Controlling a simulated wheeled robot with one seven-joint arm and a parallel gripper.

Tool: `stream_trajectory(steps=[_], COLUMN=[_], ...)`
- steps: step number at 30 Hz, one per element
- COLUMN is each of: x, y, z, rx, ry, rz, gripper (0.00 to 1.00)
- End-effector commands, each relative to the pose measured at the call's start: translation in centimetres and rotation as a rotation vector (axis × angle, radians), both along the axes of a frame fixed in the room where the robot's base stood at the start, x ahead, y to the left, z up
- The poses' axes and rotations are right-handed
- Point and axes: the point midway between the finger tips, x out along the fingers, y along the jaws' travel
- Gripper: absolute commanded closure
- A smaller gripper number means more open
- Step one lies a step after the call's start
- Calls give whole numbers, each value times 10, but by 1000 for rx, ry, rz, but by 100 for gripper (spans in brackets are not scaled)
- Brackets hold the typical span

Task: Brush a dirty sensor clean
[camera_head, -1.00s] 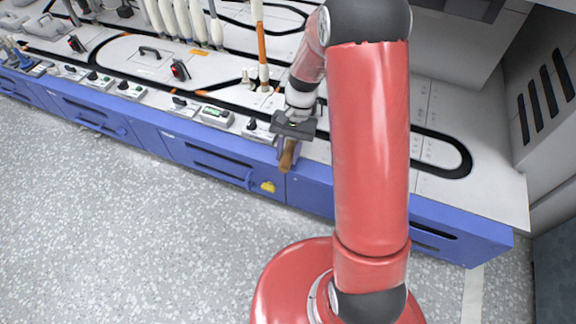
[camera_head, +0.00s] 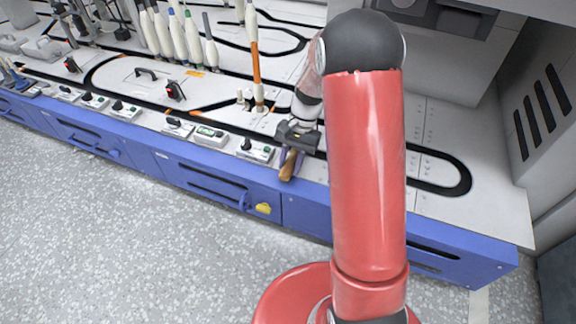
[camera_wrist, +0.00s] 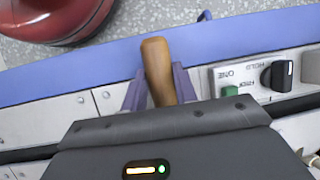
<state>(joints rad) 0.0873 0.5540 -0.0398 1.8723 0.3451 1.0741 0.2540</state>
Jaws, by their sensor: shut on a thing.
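My gripper (camera_head: 289,164) is above the front edge of the machine, shut on a brown wooden handle (camera_head: 288,166). In the wrist view the handle (camera_wrist: 157,70) stands between the two purple fingers (camera_wrist: 159,88) and points out beyond them toward the blue front rail. The handle looks like that of a brush, but its bristles are hidden behind the gripper body. I cannot pick out the dirty sensor in either view.
Control boxes with black knobs (camera_head: 247,146) line the machine's front edge, left of my gripper. Several white bobbins (camera_head: 178,38) and an orange-banded one (camera_head: 256,70) stand behind. A yellow piece (camera_head: 264,208) is on the blue front (camera_head: 215,189). The right worktop (camera_head: 430,130) is mostly clear.

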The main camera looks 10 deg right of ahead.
Motion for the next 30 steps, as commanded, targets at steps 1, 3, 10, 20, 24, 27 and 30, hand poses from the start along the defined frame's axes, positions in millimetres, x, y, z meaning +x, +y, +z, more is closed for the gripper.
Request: stream_trajectory(steps=[1,3,10,20,24,27,30], x=[1,1,1,2,5,6,8], y=[-1,-1,-1,-2,-3,-5,-6], z=[0,0,0,0,0,0,0], rx=[0,0,0,0,0,0,0], ry=[0,0,0,0,0,0,0], rz=[0,0,0,0,0,0,0], gripper=[94,94,94,94,94,94,94])
